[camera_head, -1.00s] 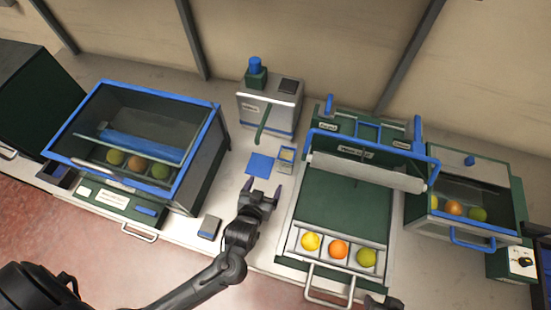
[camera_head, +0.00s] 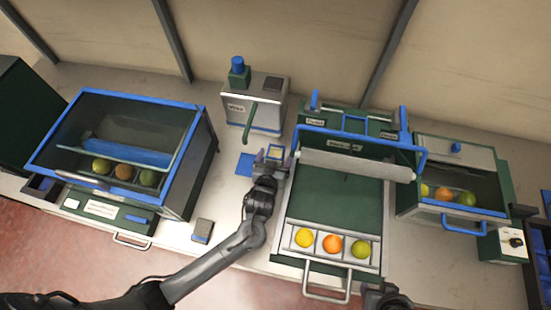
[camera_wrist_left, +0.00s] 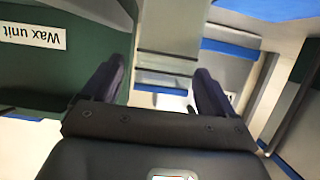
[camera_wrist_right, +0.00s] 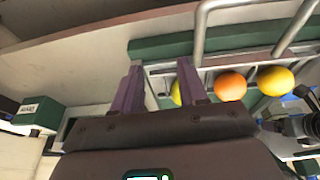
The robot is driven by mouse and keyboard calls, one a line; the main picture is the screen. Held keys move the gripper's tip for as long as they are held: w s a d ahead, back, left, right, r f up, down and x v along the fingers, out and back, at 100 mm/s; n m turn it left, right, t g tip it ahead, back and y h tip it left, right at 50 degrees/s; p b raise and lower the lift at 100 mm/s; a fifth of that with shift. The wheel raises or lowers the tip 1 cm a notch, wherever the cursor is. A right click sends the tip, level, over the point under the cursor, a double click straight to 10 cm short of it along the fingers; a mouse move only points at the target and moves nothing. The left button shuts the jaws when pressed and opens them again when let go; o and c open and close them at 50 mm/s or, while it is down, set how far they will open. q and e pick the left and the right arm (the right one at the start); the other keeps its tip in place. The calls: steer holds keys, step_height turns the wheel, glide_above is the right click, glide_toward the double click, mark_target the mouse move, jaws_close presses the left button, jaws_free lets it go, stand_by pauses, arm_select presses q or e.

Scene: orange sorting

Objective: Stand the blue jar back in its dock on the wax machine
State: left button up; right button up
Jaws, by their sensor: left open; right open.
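The roller machine, labelled Wax unit in the left wrist view, is the wax machine (camera_head: 335,205). A slim blue upright piece (camera_head: 314,100) stands at its back left and another (camera_head: 404,118) at its back right. A blue cylinder (camera_head: 237,64) stands in a green block on the grey labelled machine (camera_head: 258,104). I cannot tell which blue piece is the jar. My left gripper (camera_head: 273,156) is open beside the wax machine, by a small blue-and-yellow-edged holder (camera_head: 276,150). A pale blue-banded piece (camera_wrist_left: 165,75) shows between its fingers. My right gripper (camera_wrist_right: 165,85) is open near the fruit tray.
The front tray (camera_head: 330,258) of the wax machine holds three fruits. A blue-framed glass case (camera_head: 110,98) stands left and a fruit bin (camera_head: 450,195) right. A blue mat (camera_head: 245,164) and a small grey block (camera_head: 202,230) lie on the bench.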

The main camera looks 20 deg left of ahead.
mark_target(277, 150)
arm_select(q)
steer(key=shift+x, duration=1.95)
steer(key=shift+a+r, duration=0.1)
steer(key=shift+r, duration=0.05)
steer(key=c, duration=1.3)
steer(key=shift+r, duration=0.15)
